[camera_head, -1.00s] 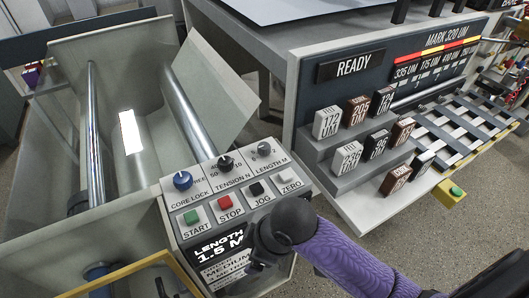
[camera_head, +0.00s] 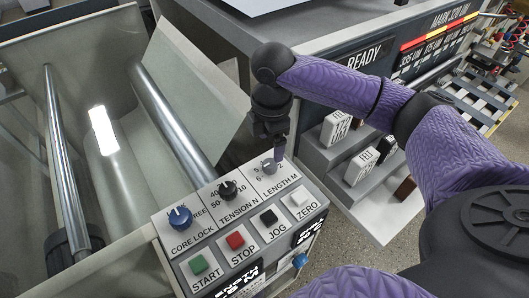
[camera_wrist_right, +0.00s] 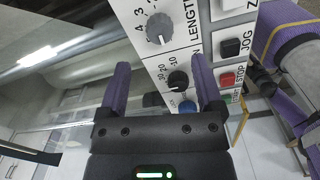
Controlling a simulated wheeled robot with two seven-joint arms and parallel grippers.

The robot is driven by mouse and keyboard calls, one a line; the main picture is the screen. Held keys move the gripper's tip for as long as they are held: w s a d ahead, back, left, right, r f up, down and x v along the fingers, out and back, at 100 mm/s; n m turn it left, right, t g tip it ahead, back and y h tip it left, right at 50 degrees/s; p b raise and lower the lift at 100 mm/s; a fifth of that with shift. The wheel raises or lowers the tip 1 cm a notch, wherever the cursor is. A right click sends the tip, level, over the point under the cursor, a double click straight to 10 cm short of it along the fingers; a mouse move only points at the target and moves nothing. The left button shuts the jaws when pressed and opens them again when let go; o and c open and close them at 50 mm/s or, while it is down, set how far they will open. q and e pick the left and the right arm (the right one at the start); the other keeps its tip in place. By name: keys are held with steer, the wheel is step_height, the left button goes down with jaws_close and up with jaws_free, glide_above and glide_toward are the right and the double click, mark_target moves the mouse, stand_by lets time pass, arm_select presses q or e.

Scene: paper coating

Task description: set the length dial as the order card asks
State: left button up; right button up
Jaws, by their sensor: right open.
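The grey length dial (camera_head: 268,166) sits at the top right of the sloped control panel (camera_head: 243,215), above the label LENGTH M. In the right wrist view the dial (camera_wrist_right: 159,28) lies just beyond the fingertips, with numbers such as 2, 3 and 4 around it. Its pointer setting is too small to read surely. My right gripper (camera_head: 268,146) hangs over the dial; in the wrist view its two purple fingers (camera_wrist_right: 160,64) are apart with nothing between them. The length display (camera_head: 238,284) is cut off and partly unreadable. My left gripper is out of view.
The tension knob (camera_head: 228,189) and blue core lock knob (camera_head: 180,217) are left of the dial. START (camera_head: 198,264), STOP (camera_head: 235,240), JOG (camera_head: 268,217) and ZERO (camera_head: 299,198) buttons lie below. Labelled blocks (camera_head: 336,127) stand on steps at right.

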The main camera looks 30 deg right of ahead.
mark_target(270, 163)
step_height(270, 163, down, 7)
steer(key=shift+r+b, duration=0.15)
steer(key=shift+b, duration=0.4)
